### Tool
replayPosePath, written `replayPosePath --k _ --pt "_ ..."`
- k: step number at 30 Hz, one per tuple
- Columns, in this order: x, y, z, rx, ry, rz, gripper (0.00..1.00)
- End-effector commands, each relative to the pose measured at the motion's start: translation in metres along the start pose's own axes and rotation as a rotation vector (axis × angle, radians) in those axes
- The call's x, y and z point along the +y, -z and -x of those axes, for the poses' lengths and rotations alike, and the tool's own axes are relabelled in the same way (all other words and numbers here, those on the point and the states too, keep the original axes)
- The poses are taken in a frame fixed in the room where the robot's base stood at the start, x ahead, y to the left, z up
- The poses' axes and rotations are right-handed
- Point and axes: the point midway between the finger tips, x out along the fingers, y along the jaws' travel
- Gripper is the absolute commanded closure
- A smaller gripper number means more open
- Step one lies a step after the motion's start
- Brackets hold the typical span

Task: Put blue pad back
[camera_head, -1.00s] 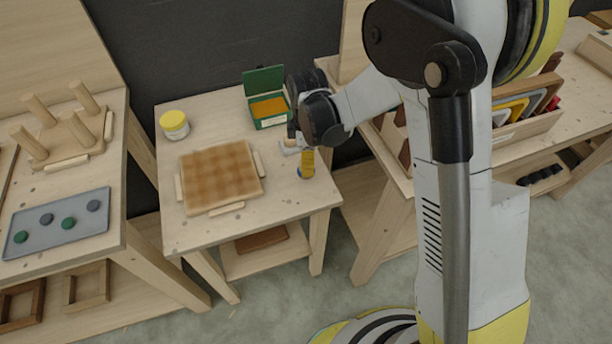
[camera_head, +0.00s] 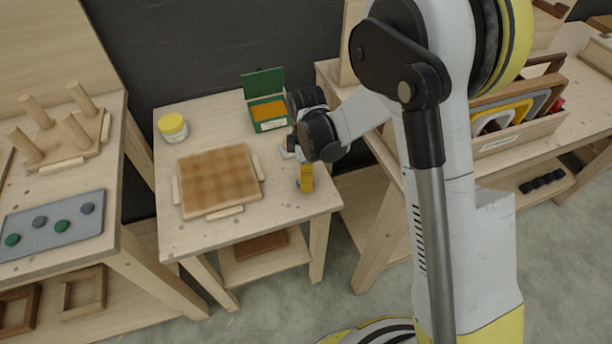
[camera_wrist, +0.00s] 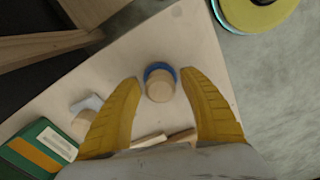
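A round wooden knob (camera_wrist: 160,90) with a blue pad (camera_wrist: 159,67) showing around its far edge stands on the small table (camera_wrist: 189,35), in the wrist view. My gripper (camera_wrist: 163,78) is open, with one yellow finger on each side of the knob and a gap to both. In the head view my gripper (camera_head: 306,186) is low over the table's right part, and its fingers mostly hide the knob and pad. A grey tray (camera_head: 55,243) on the left bench holds several green and blue-grey round pads.
A checkered wooden board (camera_head: 218,180) lies between wooden stops on the small table. An open green box (camera_head: 268,122), a yellow-lidded jar (camera_head: 172,127) and a white piece with a wooden knob (camera_wrist: 85,112) stand near the back. A pegged rack (camera_head: 60,143) is on the left bench.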

Motion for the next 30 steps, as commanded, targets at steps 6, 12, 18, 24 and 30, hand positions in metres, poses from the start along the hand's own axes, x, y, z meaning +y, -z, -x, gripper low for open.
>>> replayPosePath --k 6,12,18,24,30 --pt "0.0 0.0 0.004 0.0 0.0 0.0 0.5" --pt "0.0 0.0 0.039 0.0 0.0 0.0 0.5" --pt "0.0 0.0 0.086 0.0 0.0 0.0 0.5" --pt "0.0 0.0 0.116 0.0 0.0 0.0 0.5" --pt "0.0 0.0 0.124 0.0 0.0 0.0 0.5"
